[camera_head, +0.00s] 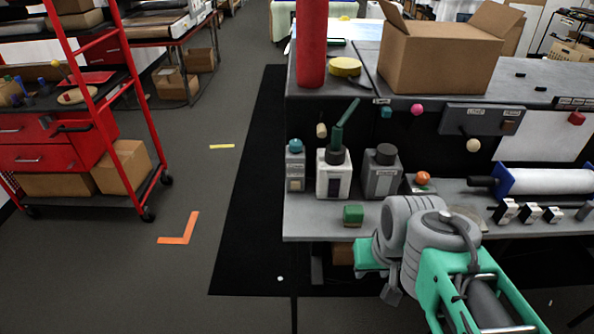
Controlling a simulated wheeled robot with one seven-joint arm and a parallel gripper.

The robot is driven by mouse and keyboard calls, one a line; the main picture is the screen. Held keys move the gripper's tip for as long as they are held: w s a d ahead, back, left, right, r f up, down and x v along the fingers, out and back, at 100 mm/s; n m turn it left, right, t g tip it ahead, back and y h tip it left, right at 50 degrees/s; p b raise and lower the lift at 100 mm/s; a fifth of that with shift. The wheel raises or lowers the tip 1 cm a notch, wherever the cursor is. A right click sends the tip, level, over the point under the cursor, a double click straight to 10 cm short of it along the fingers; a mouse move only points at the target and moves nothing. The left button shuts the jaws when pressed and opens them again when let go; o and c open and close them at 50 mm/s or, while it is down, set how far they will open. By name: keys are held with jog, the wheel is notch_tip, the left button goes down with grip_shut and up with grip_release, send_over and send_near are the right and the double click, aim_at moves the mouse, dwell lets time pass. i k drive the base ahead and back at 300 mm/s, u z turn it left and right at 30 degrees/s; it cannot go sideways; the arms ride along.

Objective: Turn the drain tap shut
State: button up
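I cannot tell for certain which part is the drain tap; no label naming it is readable. A white container (333,181) stands on the grey bench with a dark green lever (342,124) slanting up to the right from its black top. A grey container (381,177) with a dark cap stands beside it on the right. A smaller grey container with a blue cap (295,166) is on the left. My gripper (389,276) is at the front edge of the bench, low and right of these containers. Its fingers are mostly hidden by my arm, so their opening is unclear.
A green block (353,215) lies near the bench's front edge (310,233). An orange ball (423,178) is close to my wrist. A panel with knobs (482,120), a white roller (545,181) and small switches (528,213) are on the right. Open floor lies left.

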aim_at(295, 145)
jog(key=k, duration=0.5)
jog(key=u, duration=1.45)
jog(key=i, duration=1.25)
jog(key=z, duration=1.5)
jog(key=i, duration=0.5)
jog(key=u, duration=0.05)
